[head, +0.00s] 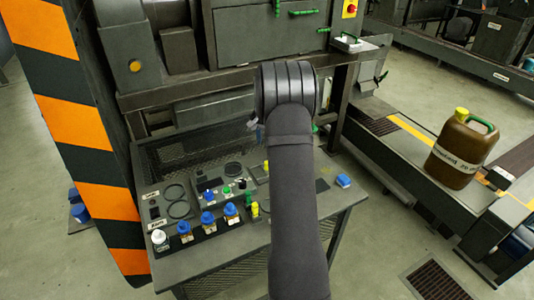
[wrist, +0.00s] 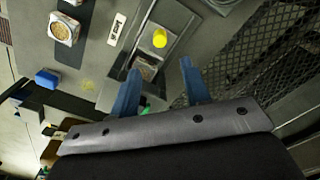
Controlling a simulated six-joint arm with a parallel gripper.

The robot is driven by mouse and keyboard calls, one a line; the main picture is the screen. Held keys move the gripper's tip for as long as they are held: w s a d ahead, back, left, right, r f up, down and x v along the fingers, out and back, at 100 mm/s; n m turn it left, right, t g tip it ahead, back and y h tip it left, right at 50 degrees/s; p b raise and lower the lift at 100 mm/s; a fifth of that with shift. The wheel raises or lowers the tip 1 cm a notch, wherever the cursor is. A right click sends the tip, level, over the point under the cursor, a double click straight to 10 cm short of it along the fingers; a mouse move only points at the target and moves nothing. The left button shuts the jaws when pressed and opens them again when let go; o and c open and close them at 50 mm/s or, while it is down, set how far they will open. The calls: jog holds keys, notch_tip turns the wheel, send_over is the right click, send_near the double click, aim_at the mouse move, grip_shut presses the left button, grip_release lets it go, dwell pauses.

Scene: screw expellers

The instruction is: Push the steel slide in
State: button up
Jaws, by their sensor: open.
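In the wrist view, the steel slide (wrist: 172,22) appears to be the grey plate in a raised frame on the bench, with a round yellow knob (wrist: 160,39) on it. Below the knob, part of an opening shows grainy brown material (wrist: 147,70). My gripper (wrist: 160,66) is open, its two blue fingers apart and pointing toward the frame. The knob lies beyond the gap between the fingertips, and nothing is between them. I cannot tell whether a finger touches the frame. In the head view, the yellow knob (head: 266,166) shows just left of my arm, which hides the gripper.
A bench (head: 215,245) carries several blue-capped bottles (head: 208,220), dark rings and a blue block (head: 343,181). Wire mesh (wrist: 245,65) lies right of the fingers in the wrist view. A brown jug (head: 460,150) stands on the right. A striped post (head: 75,120) rises at left.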

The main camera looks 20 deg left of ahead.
notch_tip(320, 180, up, 6)
dwell(0.5)
jog(key=s+a+f+n+t+h, duration=0.25)
jog(key=s+n+t, duration=0.2)
jog(key=n, duration=1.05)
jog(key=s+a+f+n+t+h, duration=0.2)
jog(key=s+a+f+n+t, duration=0.3)
jog(key=n, duration=1)
jog(key=shift+g, duration=0.85)
jog(key=x, duration=0.5)
jog(key=d+x, duration=0.1)
jog(key=x, duration=0.4)
jog(key=d+r+x, duration=0.1)
jog(key=x, duration=0.4)
jog(key=shift+w+d+f, duration=0.1)
jog(key=shift+w+f, duration=0.05)
jog(key=shift+f, duration=0.1)
